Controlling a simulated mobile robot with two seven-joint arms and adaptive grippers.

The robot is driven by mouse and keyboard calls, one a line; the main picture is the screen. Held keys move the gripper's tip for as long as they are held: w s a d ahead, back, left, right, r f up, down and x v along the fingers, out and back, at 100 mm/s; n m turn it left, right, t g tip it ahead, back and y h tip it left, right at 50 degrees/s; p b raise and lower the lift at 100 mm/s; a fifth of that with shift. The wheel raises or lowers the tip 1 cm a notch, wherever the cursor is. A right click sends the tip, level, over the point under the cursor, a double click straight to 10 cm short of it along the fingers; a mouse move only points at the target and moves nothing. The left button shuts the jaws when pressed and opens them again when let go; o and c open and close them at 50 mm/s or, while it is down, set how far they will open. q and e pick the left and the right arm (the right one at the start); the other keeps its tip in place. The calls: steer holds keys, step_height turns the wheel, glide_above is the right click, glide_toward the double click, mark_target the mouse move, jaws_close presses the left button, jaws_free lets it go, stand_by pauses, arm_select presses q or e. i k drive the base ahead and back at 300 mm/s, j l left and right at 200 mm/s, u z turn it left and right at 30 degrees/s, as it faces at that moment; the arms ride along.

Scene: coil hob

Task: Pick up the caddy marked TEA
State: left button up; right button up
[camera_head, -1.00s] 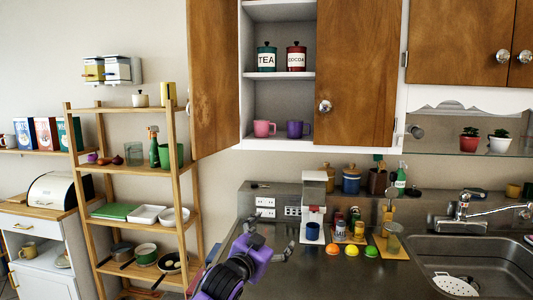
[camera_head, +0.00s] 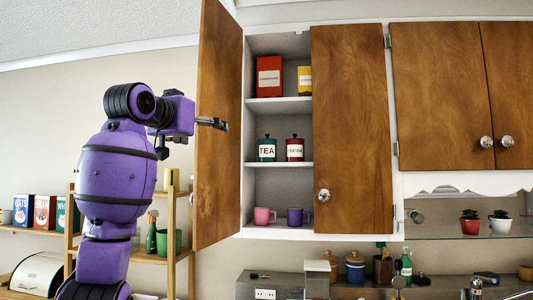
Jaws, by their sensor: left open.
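The caddy marked TEA (camera_head: 267,149) is a teal canister with a dark lid and a white label. It stands upright on the middle shelf (camera_head: 255,165) of the open wall cabinet. My left gripper (camera_head: 218,123) is in front of the open left cabinet door, up and to the left of the caddy and apart from it. Its fingers look open and empty. A red caddy marked COCOA (camera_head: 295,149) stands close on the right of the TEA caddy. My right gripper is not in view.
The left cabinet door (camera_head: 217,190) stands open beside my arm. The other door (camera_head: 350,130) covers the cabinet's right part. Red (camera_head: 269,76) and yellow (camera_head: 305,80) boxes stand on the upper shelf. Pink (camera_head: 262,216) and purple (camera_head: 296,217) mugs stand below.

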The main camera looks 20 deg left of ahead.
mark_target(268, 148)
steer(key=i+j, duration=0.1)
steer(key=i, duration=1.4)
